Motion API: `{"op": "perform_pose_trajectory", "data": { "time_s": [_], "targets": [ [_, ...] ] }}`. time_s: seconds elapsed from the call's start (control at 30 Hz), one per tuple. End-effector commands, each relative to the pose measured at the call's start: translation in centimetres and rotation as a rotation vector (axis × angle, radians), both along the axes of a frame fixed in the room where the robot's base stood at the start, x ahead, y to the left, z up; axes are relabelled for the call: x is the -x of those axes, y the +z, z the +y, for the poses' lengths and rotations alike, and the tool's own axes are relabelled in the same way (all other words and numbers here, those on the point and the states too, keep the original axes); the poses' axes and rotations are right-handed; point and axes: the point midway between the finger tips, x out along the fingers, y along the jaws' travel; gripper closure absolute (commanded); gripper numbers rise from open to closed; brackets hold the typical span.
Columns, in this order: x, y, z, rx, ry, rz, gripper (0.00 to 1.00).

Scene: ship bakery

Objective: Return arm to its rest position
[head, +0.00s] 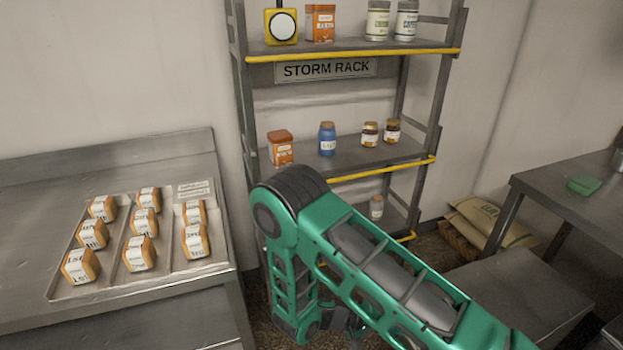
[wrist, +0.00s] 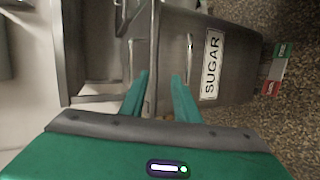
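My green arm reaches up from the lower right of the head view, bends at a dark joint in front of the rack, and its forearm hangs down towards the floor. My gripper (wrist: 160,92) shows in the wrist view as two green fingers with a clear gap between them. It is open and nothing is held. Beyond the fingers, the wrist view shows a grey bin labelled SUGAR (wrist: 235,75).
The storm rack (head: 355,52) with jars and tins stands behind my arm. A steel counter (head: 30,190) at left bears a tray (head: 70,293) of several labelled loaf-shaped items. Sacks (head: 487,222) lie on the floor at right, near a dark table (head: 575,195) with a green item (head: 584,186).

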Motion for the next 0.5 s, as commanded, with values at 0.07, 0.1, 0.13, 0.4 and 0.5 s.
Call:
{"op": "perform_pose_trajectory", "data": {
  "time_s": [0.07,0.1,0.13,0.4,0.5],
  "targets": [
    [-0.6,2.2,-0.8,-0.046,-0.061,0.002,0.71],
    [-0.8,3.1,-1.3,-0.07,-0.088,0.005,0.71],
    [-0.9,3.8,-1.6,-0.086,-0.107,0.006,0.71],
    [-1.0,10.3,-5.0,-0.248,-0.276,0.018,0.71],
    [-0.6,12.6,-6.3,-0.312,-0.331,0.018,0.71]
  ]
}}
